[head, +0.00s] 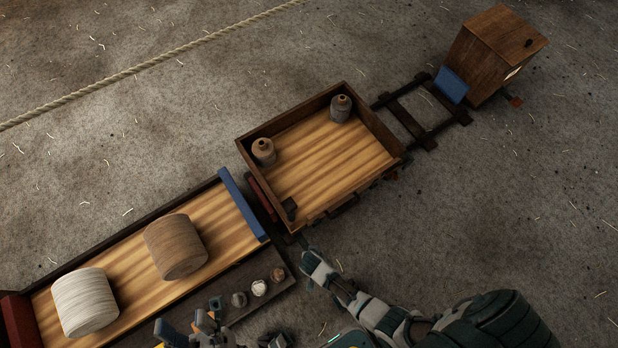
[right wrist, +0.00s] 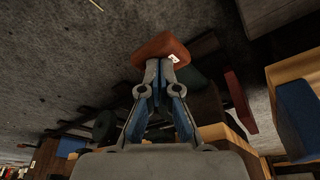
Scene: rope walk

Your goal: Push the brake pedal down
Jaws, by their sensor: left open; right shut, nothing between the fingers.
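A reddish-brown pad with a small white mark, which looks like the brake pedal (right wrist: 162,45), is just beyond my right fingertips in the right wrist view. My right gripper (right wrist: 162,68) is shut and empty, its tips at the pad's near edge; I cannot tell whether they touch. In the head view my right gripper (head: 303,243) reaches down beside the near corner of the wooden cart (head: 325,165); the pedal is not clearly visible there. My left gripper (head: 190,324) is open and empty at the bottom edge, near the dark shelf.
The cart holds two bottles (head: 263,150) and stands on rails (head: 415,112). A wooden box (head: 492,55) with a blue pad stands at the far end. A bed (head: 130,285) at left carries two spools (head: 175,247). Small round items (head: 259,288) sit on a dark shelf.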

